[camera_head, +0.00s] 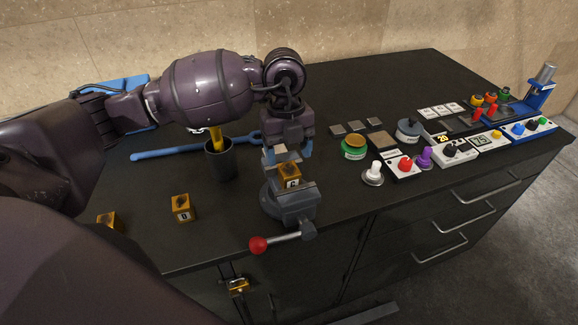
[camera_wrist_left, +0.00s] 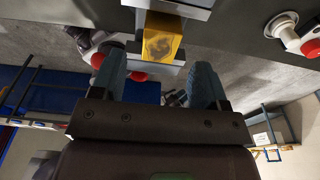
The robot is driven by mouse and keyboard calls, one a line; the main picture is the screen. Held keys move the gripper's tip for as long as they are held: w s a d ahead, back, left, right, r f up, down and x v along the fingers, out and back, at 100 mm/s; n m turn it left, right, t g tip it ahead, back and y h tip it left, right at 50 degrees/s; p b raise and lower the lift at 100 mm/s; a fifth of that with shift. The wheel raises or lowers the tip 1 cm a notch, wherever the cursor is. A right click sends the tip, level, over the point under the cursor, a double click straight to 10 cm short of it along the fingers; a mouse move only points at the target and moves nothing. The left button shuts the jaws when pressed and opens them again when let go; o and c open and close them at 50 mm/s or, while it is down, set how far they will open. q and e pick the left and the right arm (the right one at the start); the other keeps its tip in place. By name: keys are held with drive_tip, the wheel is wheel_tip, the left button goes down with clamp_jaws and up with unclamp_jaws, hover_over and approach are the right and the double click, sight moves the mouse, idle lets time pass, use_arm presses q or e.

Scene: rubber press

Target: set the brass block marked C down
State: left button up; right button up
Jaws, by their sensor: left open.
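The brass block marked C (camera_head: 290,173) sits at the top of the grey bench vise (camera_head: 292,208), with its lettered face showing in the head view. In the left wrist view the block (camera_wrist_left: 161,38) lies between the vise's pale jaw bars (camera_wrist_left: 172,58). My left gripper (camera_head: 286,152) is just above the block, pointing down. My left gripper is open, and the block's far side is hidden. My right gripper is not in view.
A red-knobbed handle (camera_head: 259,245) sticks out from the vise. Brass blocks (camera_head: 182,208) (camera_head: 109,220) lie at the left. A dark cup (camera_head: 221,160) and blue wrench (camera_head: 165,153) lie behind.

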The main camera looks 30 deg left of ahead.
sight(287, 164)
use_arm(q)
drive_tip(key=r, duration=0.5)
drive_tip(key=shift+w+a+r, duration=0.15)
drive_tip(key=shift+w+a, duration=0.1)
drive_tip(key=shift+r, duration=0.5)
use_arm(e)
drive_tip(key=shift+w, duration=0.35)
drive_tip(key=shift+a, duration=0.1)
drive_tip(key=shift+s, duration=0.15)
